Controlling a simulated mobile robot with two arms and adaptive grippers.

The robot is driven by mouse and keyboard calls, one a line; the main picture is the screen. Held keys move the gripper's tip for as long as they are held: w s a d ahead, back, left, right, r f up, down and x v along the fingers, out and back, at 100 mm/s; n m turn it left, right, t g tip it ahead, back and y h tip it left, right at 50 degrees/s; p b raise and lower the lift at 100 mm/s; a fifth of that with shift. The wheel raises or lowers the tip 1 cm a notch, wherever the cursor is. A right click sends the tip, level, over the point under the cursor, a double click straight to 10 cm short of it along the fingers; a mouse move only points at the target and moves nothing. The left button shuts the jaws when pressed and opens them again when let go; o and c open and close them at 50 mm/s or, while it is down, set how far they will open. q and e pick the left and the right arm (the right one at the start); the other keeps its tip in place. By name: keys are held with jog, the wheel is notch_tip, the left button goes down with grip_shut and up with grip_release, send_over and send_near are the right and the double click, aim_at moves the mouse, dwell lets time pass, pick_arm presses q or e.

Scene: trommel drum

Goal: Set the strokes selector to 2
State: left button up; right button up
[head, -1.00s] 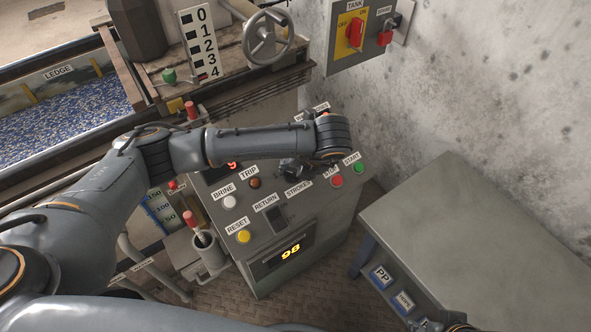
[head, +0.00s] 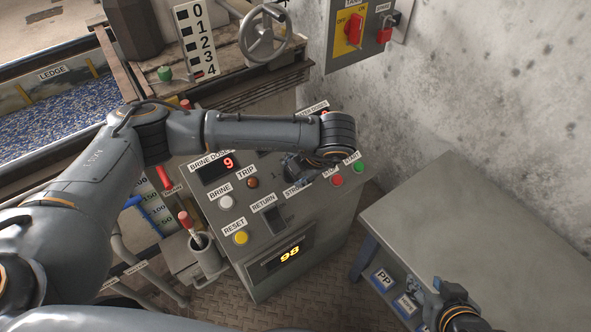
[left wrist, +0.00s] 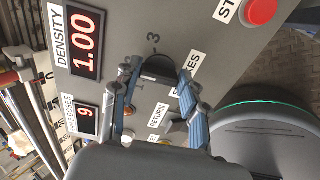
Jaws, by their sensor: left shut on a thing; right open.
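The strokes selector is a dark round knob (left wrist: 158,68) on the grey control panel (head: 325,225). In the left wrist view a "3" and tick marks show beside it, and the STROKES label (left wrist: 187,80) is partly covered by a finger. My left gripper (left wrist: 157,82) is shut on the knob, with one blue finger on each side. In the head view my left gripper (head: 293,168) reaches over the panel and hides the knob. Which number the knob points to I cannot tell. My right gripper (head: 445,300) is open at the lower right, partly in view, far from the selector.
The stop button (head: 337,181) and start button (head: 358,168) lie just right of my left gripper. The brine doses display (head: 216,169) reads 9; the density display (left wrist: 86,44) reads 1.00. A grey table (head: 480,215) stands at right, its top clear.

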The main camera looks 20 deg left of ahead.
dwell(0.3)
pick_arm(q)
jog(key=o, duration=1.1)
jog(key=shift+o, duration=0.2)
jog(key=v, duration=1.2)
jog(key=shift+d, duration=0.1)
